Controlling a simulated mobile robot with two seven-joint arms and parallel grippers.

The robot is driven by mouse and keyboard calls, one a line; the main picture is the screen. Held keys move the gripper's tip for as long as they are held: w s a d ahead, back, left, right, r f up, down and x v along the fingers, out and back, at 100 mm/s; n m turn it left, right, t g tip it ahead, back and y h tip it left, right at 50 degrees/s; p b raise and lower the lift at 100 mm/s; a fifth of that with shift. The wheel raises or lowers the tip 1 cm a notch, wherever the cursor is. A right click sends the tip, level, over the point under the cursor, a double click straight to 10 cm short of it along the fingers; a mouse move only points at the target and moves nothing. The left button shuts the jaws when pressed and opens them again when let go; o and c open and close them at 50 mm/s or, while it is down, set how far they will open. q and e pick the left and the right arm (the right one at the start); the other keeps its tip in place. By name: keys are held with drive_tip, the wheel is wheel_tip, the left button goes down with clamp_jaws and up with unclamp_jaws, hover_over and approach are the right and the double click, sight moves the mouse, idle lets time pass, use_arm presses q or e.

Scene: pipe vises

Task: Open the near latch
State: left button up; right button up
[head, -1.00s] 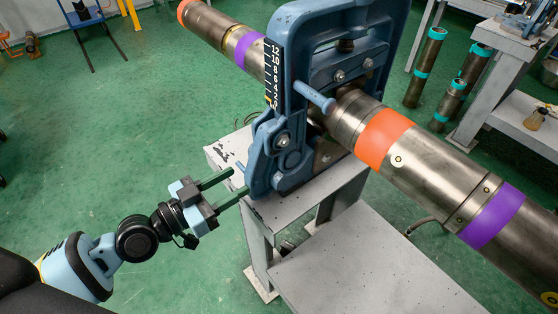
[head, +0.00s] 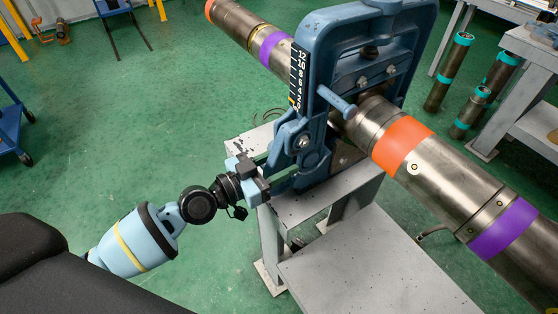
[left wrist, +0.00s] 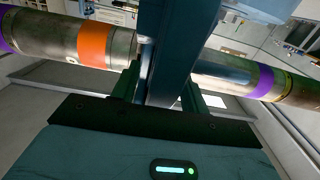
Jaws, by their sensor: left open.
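The blue pipe vise (head: 322,75) stands upright on a grey stand and clamps a long metal pipe (head: 440,170). Its near latch (head: 300,140) is the blue jointed part with a bolt at the frame's lower left side. My left gripper (head: 286,166) is open at this latch, its fingers reaching the lower part and partly hidden. In the left wrist view, the green fingers (left wrist: 160,78) lie on either side of a blue bar (left wrist: 172,60). I cannot tell whether they touch it. My right gripper is not in view.
The grey stand (head: 300,205) sits under the vise, with a lower shelf (head: 370,265) in front. The pipe's orange band (head: 400,145) and purple band (head: 502,228) extend right. Several upright pipes (head: 448,75) stand by a bench at right.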

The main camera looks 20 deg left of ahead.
use_arm(q)
drive_tip(key=c, duration=1)
